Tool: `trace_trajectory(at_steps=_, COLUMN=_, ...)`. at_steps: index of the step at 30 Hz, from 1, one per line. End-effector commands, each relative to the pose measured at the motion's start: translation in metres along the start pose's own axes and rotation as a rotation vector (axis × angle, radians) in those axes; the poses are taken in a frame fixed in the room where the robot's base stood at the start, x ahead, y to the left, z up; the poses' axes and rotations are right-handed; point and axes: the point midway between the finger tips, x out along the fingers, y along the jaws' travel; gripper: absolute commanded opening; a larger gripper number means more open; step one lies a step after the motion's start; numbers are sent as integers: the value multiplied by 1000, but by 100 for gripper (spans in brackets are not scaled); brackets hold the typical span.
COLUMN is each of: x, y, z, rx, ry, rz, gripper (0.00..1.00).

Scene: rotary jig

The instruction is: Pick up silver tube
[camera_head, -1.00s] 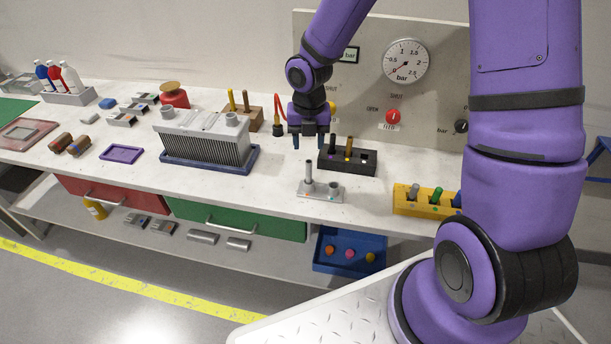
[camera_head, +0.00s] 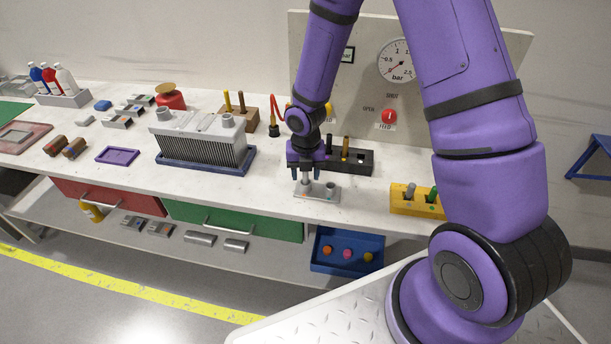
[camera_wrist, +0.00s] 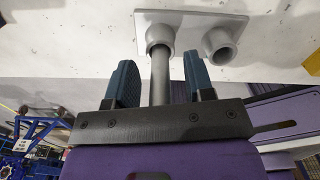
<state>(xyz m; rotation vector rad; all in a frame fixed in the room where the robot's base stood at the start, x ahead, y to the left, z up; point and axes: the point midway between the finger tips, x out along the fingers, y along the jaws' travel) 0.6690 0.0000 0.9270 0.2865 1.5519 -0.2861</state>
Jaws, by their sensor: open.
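The silver tube (camera_wrist: 160,77) stands upright in one socket of a small light-grey plate (camera_wrist: 192,17) on the workbench. In the head view the tube (camera_head: 305,182) shows only in part, below my gripper. My gripper (camera_head: 306,176) is over the plate with its fingers down on both sides of the tube. In the wrist view my gripper (camera_wrist: 158,82) is open, with one finger on each side of the tube and gaps between. The plate's second socket (camera_wrist: 220,42) stands beside the tube, empty.
A black block (camera_head: 356,162) with upright pins stands just behind the plate. A yellow rack (camera_head: 402,203) is to the right, and a grey finned unit in a blue tray (camera_head: 174,161) to the left. A gauge panel (camera_head: 455,60) rises behind. The bench's front edge is close.

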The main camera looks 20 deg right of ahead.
Motion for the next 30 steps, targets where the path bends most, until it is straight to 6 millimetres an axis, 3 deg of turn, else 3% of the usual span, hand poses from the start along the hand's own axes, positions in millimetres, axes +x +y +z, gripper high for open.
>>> trace_trajectory(at_steps=7, x=2, y=0, z=0, rx=0, ry=0, rz=0, gripper=48)
trace_trajectory(at_steps=14, x=2, y=0, z=0, rx=0, ry=0, rz=0, gripper=0)
trace_trajectory(at_steps=23, x=1, y=0, z=0, rx=0, ry=0, rz=0, gripper=0)
trace_trajectory(at_steps=30, x=-13, y=0, z=1, rx=1, ry=-1, rz=1, gripper=0)
